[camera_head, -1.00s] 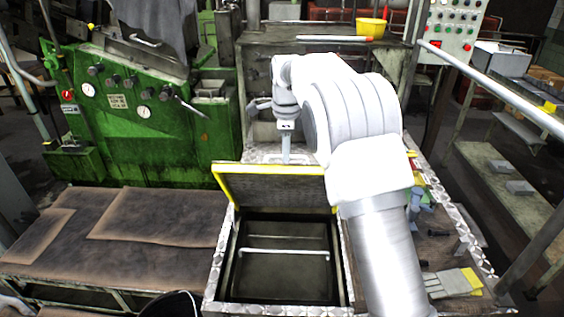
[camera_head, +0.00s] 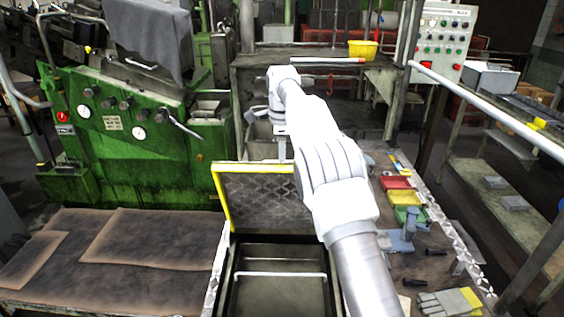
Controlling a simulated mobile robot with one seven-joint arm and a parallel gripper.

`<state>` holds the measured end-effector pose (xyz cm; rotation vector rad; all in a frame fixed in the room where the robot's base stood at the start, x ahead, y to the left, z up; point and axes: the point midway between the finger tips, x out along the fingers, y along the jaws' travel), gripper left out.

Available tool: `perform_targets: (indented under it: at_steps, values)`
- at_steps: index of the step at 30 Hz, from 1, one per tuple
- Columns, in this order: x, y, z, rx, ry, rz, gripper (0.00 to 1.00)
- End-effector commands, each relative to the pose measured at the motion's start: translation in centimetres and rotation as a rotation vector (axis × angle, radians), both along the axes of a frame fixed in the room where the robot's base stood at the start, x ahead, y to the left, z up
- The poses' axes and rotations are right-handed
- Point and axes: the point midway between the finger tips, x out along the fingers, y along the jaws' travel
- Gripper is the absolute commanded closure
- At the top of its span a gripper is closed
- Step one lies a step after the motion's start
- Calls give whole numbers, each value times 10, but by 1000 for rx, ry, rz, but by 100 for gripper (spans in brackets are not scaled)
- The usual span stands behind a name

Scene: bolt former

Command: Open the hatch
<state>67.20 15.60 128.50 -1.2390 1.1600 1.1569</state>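The hatch (camera_head: 258,203) is a dark diamond-plate lid with a yellow edge. It stands raised at the back of a rectangular opening (camera_head: 272,295) in the metal platform. A light bar (camera_head: 280,275) crosses inside the opening. My white arm reaches over the right side of the hatch and hides part of it. My gripper (camera_head: 281,148) is behind the lid's top edge; its fingers are mostly hidden by the lid, so I cannot tell whether it touches the lid or is open or shut.
A green machine (camera_head: 130,130) with gauges stands at the left, behind brown mats (camera_head: 150,240). On the right are coloured trays (camera_head: 396,183), a grey vise (camera_head: 402,238), gloves (camera_head: 445,302) and a diagonal rail (camera_head: 480,105). A yellow bucket (camera_head: 362,49) sits at the back.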

Motion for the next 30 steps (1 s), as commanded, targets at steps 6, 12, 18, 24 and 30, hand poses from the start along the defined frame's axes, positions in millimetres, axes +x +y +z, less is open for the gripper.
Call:
perform_targets:
  at_steps: [6, 12, 18, 24, 30]
  values:
    - [3, -2, -6, -4, 11, -1, 100]
    - [3, -1, -6, -4, 12, -1, 100]
    - [3, -1, -7, -4, 12, -1, 100]
    - [3, -1, -5, -3, 9, -1, 58]
    - [3, 0, -2, -1, 6, 0, 55]
